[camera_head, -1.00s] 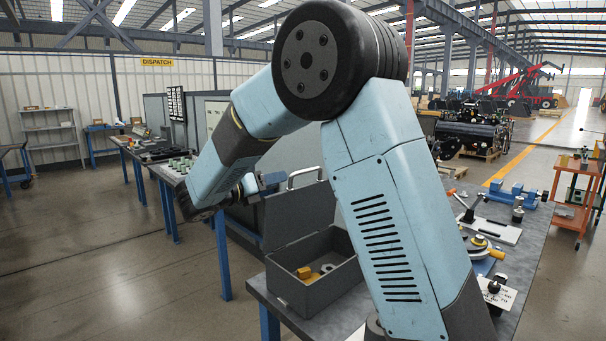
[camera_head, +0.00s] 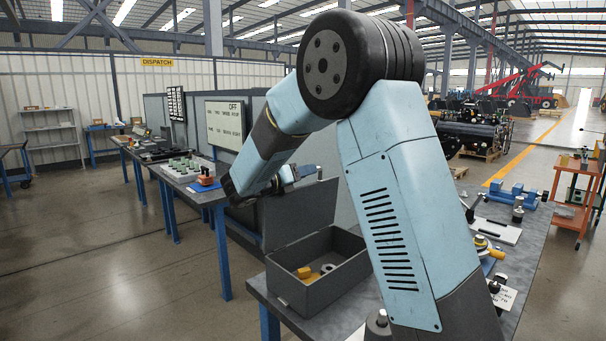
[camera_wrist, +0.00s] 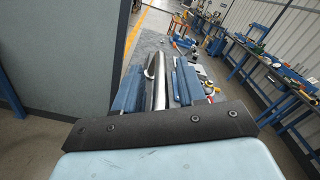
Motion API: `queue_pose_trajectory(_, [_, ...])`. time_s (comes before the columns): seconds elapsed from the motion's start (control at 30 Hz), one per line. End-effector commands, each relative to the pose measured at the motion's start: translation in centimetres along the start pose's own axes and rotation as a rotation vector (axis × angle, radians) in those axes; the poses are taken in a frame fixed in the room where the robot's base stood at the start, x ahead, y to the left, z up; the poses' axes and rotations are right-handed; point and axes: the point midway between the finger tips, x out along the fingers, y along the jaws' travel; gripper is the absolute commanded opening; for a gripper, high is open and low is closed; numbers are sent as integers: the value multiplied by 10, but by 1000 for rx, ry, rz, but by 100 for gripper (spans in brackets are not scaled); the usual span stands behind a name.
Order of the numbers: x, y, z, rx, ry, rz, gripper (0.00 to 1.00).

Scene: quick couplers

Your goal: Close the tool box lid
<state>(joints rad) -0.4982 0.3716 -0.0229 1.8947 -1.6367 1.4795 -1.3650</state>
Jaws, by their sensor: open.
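The grey tool box (camera_head: 312,297) stands on the workbench with its lid (camera_head: 300,215) open and upright at the back. A yellow block (camera_head: 305,272) and a grey ring (camera_head: 327,268) lie inside it. My gripper (camera_head: 298,174) is at the top edge of the lid, partly hidden by my own arm. In the wrist view my gripper (camera_wrist: 160,80) is open, with a blue finger on each side of the curved metal lid handle (camera_wrist: 159,84). I cannot tell whether either finger touches the handle.
The workbench (camera_head: 262,290) carries a blue vise (camera_head: 515,193) and other tools at the right, partly behind my arm. A grey partition (camera_wrist: 55,60) stands close to my gripper at left in the wrist view. Open floor (camera_head: 120,270) lies left of the bench.

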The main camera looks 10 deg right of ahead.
Motion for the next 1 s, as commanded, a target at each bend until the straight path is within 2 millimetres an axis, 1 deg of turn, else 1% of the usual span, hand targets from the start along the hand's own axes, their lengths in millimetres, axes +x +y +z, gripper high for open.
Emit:
queue_pose_trajectory(0.07, [0,0,0,0,0,0,40])
queue_pose_trajectory(0.1, [0,0,0,0,0,0,38])
queue_pose_trajectory(0.5, [0,0,0,0,0,0,0])
queue_pose_trajectory(1.0, [-1,0,0,0,0,1,0])
